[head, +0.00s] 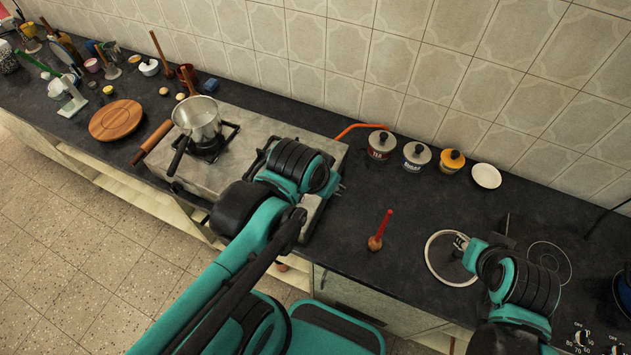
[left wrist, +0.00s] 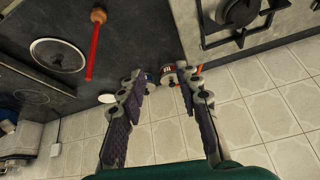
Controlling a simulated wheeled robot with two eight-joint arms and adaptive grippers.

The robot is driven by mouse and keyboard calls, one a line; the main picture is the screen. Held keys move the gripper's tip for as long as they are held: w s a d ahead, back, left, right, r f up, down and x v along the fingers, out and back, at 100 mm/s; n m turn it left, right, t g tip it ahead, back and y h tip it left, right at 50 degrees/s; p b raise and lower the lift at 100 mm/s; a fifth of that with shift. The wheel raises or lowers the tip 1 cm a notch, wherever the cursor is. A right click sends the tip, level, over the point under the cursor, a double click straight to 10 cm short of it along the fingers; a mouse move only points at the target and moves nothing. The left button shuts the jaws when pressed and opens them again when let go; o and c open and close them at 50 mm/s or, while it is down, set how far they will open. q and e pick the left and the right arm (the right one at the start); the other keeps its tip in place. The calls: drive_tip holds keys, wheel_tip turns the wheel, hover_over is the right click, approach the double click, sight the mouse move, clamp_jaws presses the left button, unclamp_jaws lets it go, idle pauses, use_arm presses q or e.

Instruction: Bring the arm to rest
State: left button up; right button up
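My left arm reaches in from the bottom in the head view, its wrist above the right part of the stove; the wrist hides its fingers there. In the left wrist view the two fingers of my left gripper (left wrist: 160,100) stand wide apart with nothing between them. My right gripper (head: 462,242) is at the right, over a round lid-like disc with a pale rim (head: 428,262). Its fingers are small and partly hidden by the wrist, so their opening is unclear. No steel tumbler can be made out clearly.
A steel pot (head: 198,118) sits on the stove (head: 238,122). Labelled jars (head: 380,143) and a white dish (head: 486,176) line the wall. A wooden board (head: 115,120) and several utensils are far left.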

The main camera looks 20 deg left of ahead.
use_arm(q)
drive_tip(key=shift+s+a+f+n+t+y, duration=0.15)
drive_tip(key=shift+s+a+n+t, duration=0.2)
drive_tip(key=shift+a+n, duration=0.25)
drive_tip(key=shift+s+a+f+n+t+y, duration=0.1)
drive_tip(key=shift+s+a+n+t+y, duration=0.1)
drive_tip(key=shift+a+n+t, duration=0.35)
drive_tip(key=shift+a, duration=0.15)
